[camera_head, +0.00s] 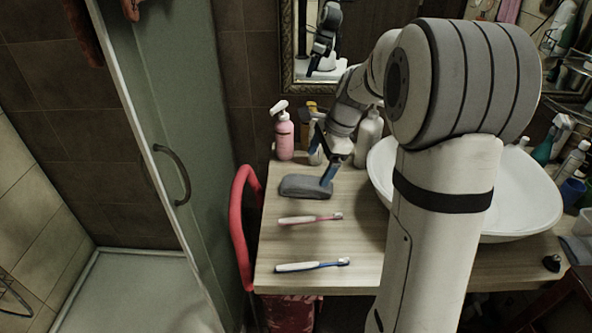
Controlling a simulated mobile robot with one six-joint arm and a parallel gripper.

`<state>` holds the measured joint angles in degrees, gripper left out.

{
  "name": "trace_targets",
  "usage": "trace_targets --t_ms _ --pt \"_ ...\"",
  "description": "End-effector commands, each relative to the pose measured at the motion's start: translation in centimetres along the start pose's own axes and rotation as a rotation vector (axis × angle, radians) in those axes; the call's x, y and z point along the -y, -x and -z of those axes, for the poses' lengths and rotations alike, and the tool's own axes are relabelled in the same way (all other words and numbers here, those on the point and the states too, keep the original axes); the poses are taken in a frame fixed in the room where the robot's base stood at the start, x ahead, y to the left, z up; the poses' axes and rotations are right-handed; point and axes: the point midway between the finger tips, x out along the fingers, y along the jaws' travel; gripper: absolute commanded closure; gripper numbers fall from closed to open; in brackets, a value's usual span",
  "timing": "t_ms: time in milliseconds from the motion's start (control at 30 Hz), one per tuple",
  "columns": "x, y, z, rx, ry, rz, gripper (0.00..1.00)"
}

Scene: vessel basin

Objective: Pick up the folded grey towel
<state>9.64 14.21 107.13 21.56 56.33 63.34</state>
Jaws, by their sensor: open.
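The folded grey towel (303,187) lies flat on the left part of the wooden counter, behind two toothbrushes. My gripper (326,180) is at the towel's right end, with its blue-tipped fingers pointing down. One finger shows clearly at the towel's right edge; the other is partly hidden by the gripper body. The gripper is open. I cannot tell whether a finger touches the towel.
A pink-handled toothbrush (309,219) and a blue one (312,266) lie in front. A pink pump bottle (284,137) and a white bottle (368,138) stand behind. A white basin (530,195) is at right, a red curved rail (243,225) at left.

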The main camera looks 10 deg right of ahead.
Motion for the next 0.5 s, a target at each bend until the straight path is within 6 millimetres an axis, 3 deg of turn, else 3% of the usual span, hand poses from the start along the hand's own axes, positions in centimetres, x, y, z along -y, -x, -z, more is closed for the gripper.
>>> trace_targets --t_ms 33,200,500 --pt "1.2 -1.8 1.0 0.019 -0.088 -0.006 0.13" --pt "4.0 -4.6 2.9 0.065 -0.313 -0.014 0.13" --pt "4.9 -7.4 3.4 0.082 -0.397 -0.020 0.13"
